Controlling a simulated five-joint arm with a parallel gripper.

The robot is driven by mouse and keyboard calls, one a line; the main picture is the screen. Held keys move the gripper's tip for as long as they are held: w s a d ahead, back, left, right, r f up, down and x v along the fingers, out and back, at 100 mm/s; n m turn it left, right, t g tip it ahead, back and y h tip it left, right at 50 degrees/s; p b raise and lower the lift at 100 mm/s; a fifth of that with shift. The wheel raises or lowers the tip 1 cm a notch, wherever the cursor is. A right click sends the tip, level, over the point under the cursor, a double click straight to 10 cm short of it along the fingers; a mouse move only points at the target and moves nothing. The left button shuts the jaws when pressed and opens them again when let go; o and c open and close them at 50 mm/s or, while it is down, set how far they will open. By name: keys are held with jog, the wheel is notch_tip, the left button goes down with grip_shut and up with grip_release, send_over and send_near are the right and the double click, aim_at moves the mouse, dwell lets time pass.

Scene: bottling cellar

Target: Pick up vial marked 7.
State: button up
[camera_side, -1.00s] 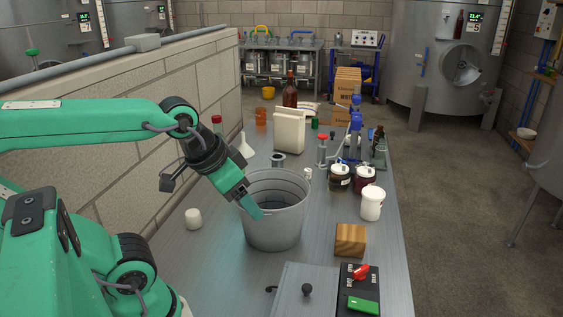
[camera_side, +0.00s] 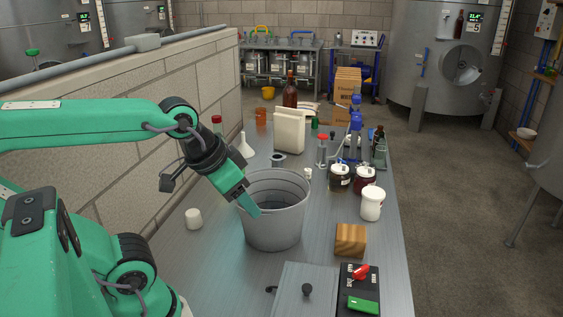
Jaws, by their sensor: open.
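My gripper (camera_side: 252,209) points down at the left rim of a grey metal bucket (camera_side: 274,235), with its teal fingertips at the bucket's mouth. It is open, and I see nothing between its fingers. I cannot make out a vial marked 7. The lower inside of the bucket is hidden by its front wall. A small pale item (camera_side: 308,174) stands just behind the bucket's right rim, too small to identify.
Right of the bucket stand two dark jars (camera_side: 340,178), a white tub (camera_side: 372,204) and a wooden block (camera_side: 350,240). A control box with a red switch (camera_side: 361,271) sits in front. A white cup (camera_side: 194,218) stands left. A stone wall borders the bench's left.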

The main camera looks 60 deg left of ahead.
jog(key=w+a+r+n, duration=0.1)
jog(key=w+a+r, duration=0.1)
jog(key=w, duration=0.4)
jog(key=w+a+r+n, duration=0.2)
jog(key=w, duration=0.4)
jog(key=n+g+y, duration=0.2)
jog(key=n, duration=0.6)
send_over(307, 169)
jog(key=s+d, duration=0.1)
jog(key=s, duration=0.1)
jog(key=f, duration=2)
jog(key=shift+w+f, duration=0.1)
jog(key=shift+w, duration=0.1)
jog(key=shift+x, duration=1.3)
jog(key=shift+f, duration=0.1)
